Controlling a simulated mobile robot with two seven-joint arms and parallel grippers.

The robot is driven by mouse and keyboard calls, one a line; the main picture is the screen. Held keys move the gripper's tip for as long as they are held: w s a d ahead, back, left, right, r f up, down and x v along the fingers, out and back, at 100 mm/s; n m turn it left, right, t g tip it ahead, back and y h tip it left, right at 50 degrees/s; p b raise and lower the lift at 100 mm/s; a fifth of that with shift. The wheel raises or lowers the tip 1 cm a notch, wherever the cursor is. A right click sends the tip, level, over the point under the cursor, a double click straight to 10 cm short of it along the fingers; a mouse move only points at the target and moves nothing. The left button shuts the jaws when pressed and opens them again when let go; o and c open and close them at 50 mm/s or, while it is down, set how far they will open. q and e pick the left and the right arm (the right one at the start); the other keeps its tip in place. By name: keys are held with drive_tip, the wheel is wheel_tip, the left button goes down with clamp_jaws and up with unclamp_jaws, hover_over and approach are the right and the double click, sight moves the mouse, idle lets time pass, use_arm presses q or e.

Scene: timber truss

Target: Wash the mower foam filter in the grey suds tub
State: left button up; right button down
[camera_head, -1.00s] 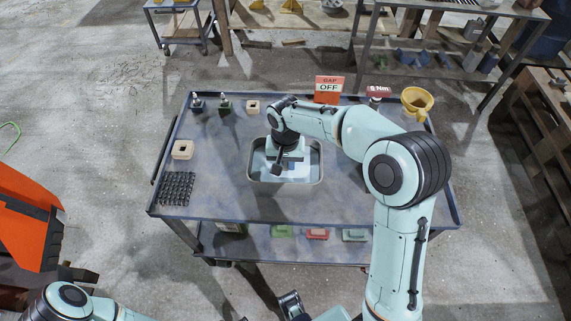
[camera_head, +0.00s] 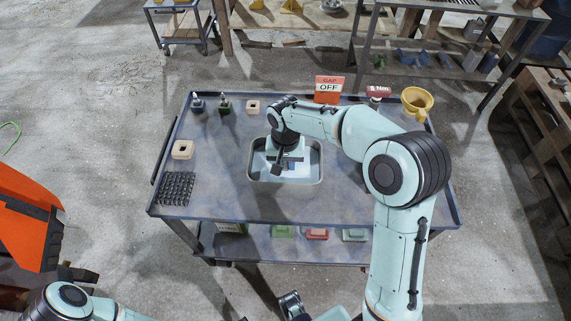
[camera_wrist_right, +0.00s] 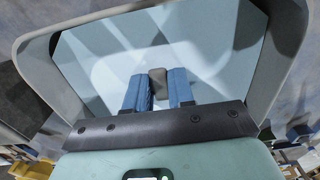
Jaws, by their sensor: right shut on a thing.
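The grey suds tub (camera_head: 321,165) stands on the blue-grey cart top, with pale bluish liquid inside. My right gripper (camera_head: 289,165) reaches down into the tub from above. In the right wrist view, its blue fingers (camera_wrist_right: 159,90) are shut on a small dark grey block, which I take to be the foam filter (camera_wrist_right: 158,80). The filter is at the pale liquid; how deep it sits I cannot tell. In the head view the filter is hidden by the gripper.
The cart top (camera_head: 220,205) is clear in front of the tub. A black studded mat (camera_head: 176,188) and a beige square block (camera_head: 182,149) lie left. Behind are small bottles, an orange OFF sign (camera_head: 328,96), a red-labelled container (camera_head: 379,92) and a yellow funnel (camera_head: 417,101).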

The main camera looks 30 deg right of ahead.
drive_tip(key=shift+r, duration=0.1)
idle(0.5)
drive_tip(key=shift+r+p, duration=2.65)
drive_tip(key=shift+r, duration=1.3)
use_arm(q)
drive_tip(key=w+r+p, duration=0.3)
drive_tip(key=w+r, duration=0.2)
drive_tip(key=r, duration=0.4)
drive_tip(key=shift+w+r+t, duration=0.35)
drive_tip(key=shift+w+t, duration=0.05)
use_arm(e)
wheel_tip(320, 180, up, 6)
drive_tip(key=shift+f, duration=0.25)
use_arm(q)
drive_tip(key=shift+s, duration=0.1)
